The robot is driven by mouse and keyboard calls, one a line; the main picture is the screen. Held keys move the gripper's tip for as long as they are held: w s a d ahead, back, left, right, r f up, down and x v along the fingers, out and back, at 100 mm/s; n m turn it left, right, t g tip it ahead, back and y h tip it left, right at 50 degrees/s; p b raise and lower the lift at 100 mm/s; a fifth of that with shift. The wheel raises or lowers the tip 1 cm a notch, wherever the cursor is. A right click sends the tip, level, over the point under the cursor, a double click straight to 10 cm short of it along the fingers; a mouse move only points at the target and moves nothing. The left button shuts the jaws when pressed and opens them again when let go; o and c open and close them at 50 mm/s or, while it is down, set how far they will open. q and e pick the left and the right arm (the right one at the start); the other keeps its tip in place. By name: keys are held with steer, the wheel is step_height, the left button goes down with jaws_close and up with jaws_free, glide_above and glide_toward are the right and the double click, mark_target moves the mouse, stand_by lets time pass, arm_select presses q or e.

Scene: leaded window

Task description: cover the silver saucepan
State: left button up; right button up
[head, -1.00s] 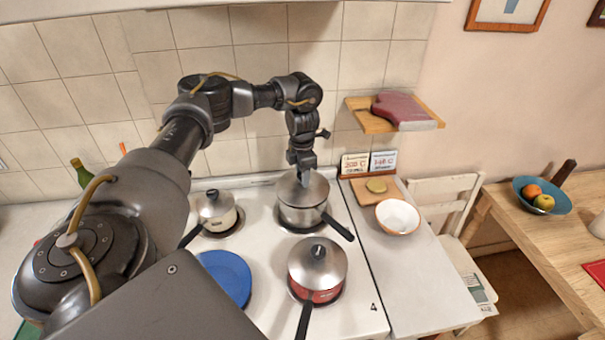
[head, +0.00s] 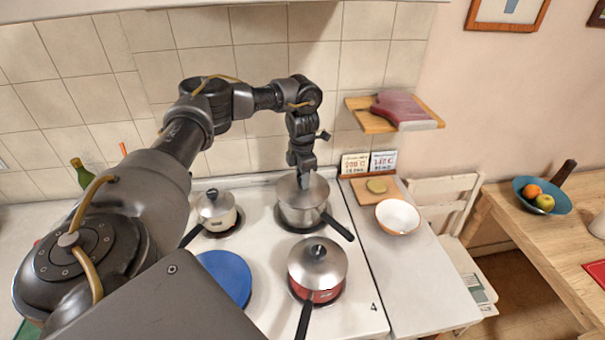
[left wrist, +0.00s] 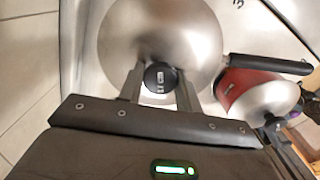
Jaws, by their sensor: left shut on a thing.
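The silver saucepan (head: 300,217) stands on the back right burner, its dark handle pointing to the lower right. A steel lid (head: 316,190) is over its mouth, level or nearly so. My left gripper (head: 302,178) comes down on the lid from above and is shut on its dark knob. In the left wrist view the round black knob (left wrist: 160,78) sits between the two fingers and the lid (left wrist: 160,30) fills the upper middle. The fingers hide part of the lid, and I cannot tell whether it rests fully on the rim. My right gripper is not in view.
A red saucepan (head: 318,296) with a steel lid (head: 317,262) stands in front. A cream saucepan (head: 216,225), also lidded, stands left. A blue disc (head: 225,278) lies at the front left. A white bowl (head: 398,216) is on the right counter, with free room before it.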

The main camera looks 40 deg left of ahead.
arm_select(q)
steer(key=shift+f, duration=0.2)
stand_by(0.4)
steer(key=o, duration=1.7)
steer(key=shift+o, duration=0.2)
steer(key=shift+r+p, duration=2.15)
steer(key=shift+r, duration=1.4)
